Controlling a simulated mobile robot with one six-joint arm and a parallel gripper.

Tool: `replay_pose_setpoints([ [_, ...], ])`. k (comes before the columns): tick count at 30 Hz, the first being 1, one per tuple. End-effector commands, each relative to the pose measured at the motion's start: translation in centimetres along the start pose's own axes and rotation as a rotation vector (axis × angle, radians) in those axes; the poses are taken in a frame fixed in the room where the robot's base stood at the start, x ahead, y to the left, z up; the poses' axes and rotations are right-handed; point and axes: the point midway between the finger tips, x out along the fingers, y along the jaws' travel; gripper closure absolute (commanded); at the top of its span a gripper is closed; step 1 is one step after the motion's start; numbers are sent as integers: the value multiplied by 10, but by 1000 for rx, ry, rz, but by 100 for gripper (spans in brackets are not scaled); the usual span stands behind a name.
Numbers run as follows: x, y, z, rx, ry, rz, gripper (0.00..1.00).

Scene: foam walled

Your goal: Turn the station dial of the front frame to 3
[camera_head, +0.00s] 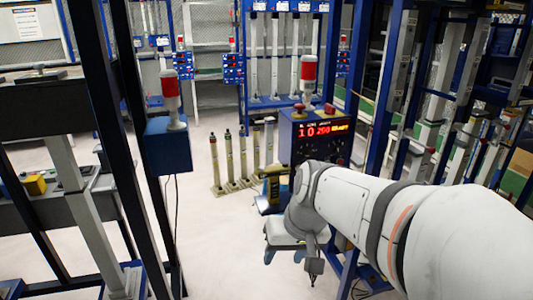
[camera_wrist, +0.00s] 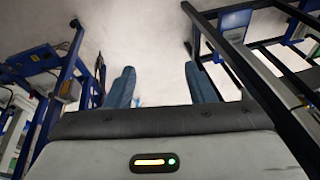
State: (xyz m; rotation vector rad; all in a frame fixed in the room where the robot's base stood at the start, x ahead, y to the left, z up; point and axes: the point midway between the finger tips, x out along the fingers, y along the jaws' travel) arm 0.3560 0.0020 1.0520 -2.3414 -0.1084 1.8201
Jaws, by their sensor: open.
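A dark blue control box (camera_head: 301,151) with a lit red display (camera_head: 324,130) stands right of centre in the head view, on a blue frame. The display seems to read 10 and 200. Small dark controls show below the display, partly behind my arm. I cannot make out which is the station dial or where it points. My gripper (camera_head: 284,257) hangs low in front of and below the box, apart from it. In the wrist view my gripper (camera_wrist: 160,82) is open, its two blue fingers wide apart with only pale floor between them.
A red-and-white beacon (camera_head: 171,93) stands on a blue box (camera_head: 168,148) beside dark posts at left. Several upright cylinders (camera_head: 244,155) stand on the floor behind my gripper. Blue frames (camera_head: 378,90) crowd the right. Pale floor (camera_head: 215,235) is clear left of my gripper.

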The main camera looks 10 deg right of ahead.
Motion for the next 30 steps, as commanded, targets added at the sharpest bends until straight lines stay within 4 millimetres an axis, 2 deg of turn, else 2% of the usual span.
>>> replay_pose_setpoints([
  [1,16,3,-25,46,12,-63,51],
  [5,33,11,-104,149,103,-249,51],
  [6,37,19,-129,179,143,-303,51],
  [8,43,34,-168,224,213,-379,51],
  [9,47,48,-193,253,265,-425,51],
  [11,51,73,-230,295,352,-488,51],
  [12,53,92,-252,320,412,-524,51],
  [15,56,142,-298,378,559,-591,51],
  [18,56,187,-328,420,686,-629,51],
  [22,54,227,-349,453,795,-650,51],
  [26,53,241,-360,464,838,-657,51],
  [30,61,235,-375,464,840,-658,51],
])
